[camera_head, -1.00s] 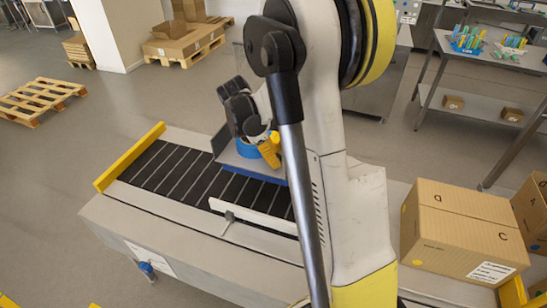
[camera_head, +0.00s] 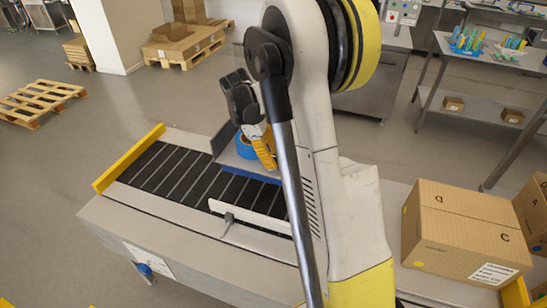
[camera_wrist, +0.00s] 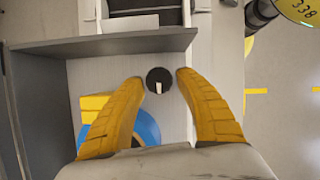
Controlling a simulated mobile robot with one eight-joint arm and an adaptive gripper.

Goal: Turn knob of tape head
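The knob (camera_wrist: 159,80) is round and black with a white mark, on a light grey panel in the wrist view. My gripper (camera_wrist: 161,77) is open, with one yellow finger on each side of the knob and a thin gap at each side. The tape head holds a blue tape roll (camera_wrist: 150,128), partly hidden behind the left finger in the wrist view. In the head view the blue roll (camera_head: 245,147) shows beside my gripper (camera_head: 268,165) above the conveyor. The knob is not visible in the head view.
A black roller conveyor (camera_head: 175,178) with a white side guide (camera_head: 250,217) runs below the tape head. A grey plate (camera_wrist: 100,44) stands close to the fingers in the wrist view. A cardboard box (camera_head: 460,235) sits at the right. Pallets and shelves stand farther off.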

